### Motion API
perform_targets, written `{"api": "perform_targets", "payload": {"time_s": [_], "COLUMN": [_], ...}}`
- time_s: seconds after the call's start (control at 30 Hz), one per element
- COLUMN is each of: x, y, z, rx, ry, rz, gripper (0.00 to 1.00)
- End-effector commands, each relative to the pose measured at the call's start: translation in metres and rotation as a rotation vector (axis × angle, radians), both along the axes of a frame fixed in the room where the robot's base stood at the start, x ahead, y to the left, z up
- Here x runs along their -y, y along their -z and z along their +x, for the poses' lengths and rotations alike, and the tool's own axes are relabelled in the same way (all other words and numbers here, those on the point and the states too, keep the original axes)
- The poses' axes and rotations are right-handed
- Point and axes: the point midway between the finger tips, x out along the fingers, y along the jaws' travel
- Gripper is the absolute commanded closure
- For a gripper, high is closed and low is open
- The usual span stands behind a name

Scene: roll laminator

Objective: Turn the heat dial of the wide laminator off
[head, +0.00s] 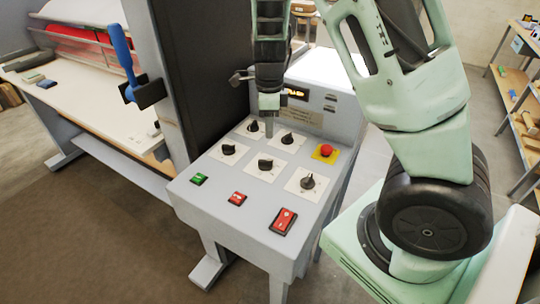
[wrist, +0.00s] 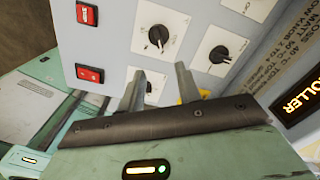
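The laminator's control panel (head: 215,205) carries several black dials on white plates. They include a far-left dial (head: 254,126), a far-right dial (head: 287,139), a mid-left dial (head: 229,149), a centre dial (head: 266,165) and a near-right dial (head: 307,182). Their labels are too small to read, so I cannot tell which is heat. My gripper (head: 268,132) points down over the far part of the panel. In the wrist view my gripper (wrist: 160,88) has its fingers apart. A partly hidden dial (wrist: 149,87) shows between them; contact cannot be told. Two other dials (wrist: 158,38) (wrist: 219,54) are clear.
A red stop button (head: 326,149) on yellow sits at the panel's right. Green (head: 199,179) and red (head: 237,198) buttons and a red rocker switch (head: 284,221) line the near edge. A lit display (head: 298,93) stands behind. A blue-handled lever (head: 122,50) is at left.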

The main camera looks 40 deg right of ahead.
Motion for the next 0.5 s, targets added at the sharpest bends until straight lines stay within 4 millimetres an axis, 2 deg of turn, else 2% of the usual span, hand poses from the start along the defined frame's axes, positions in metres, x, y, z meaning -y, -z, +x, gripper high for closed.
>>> {"api": "perform_targets", "payload": {"time_s": [0.3, 0.5], "x": [0.001, 0.000], "y": [0.068, 0.099], "z": [-0.002, -0.001], "rx": [-0.006, -0.003], "ry": [0.002, 0.000], "rz": [0.001, 0.001], "gripper": [0.66, 0.66]}}
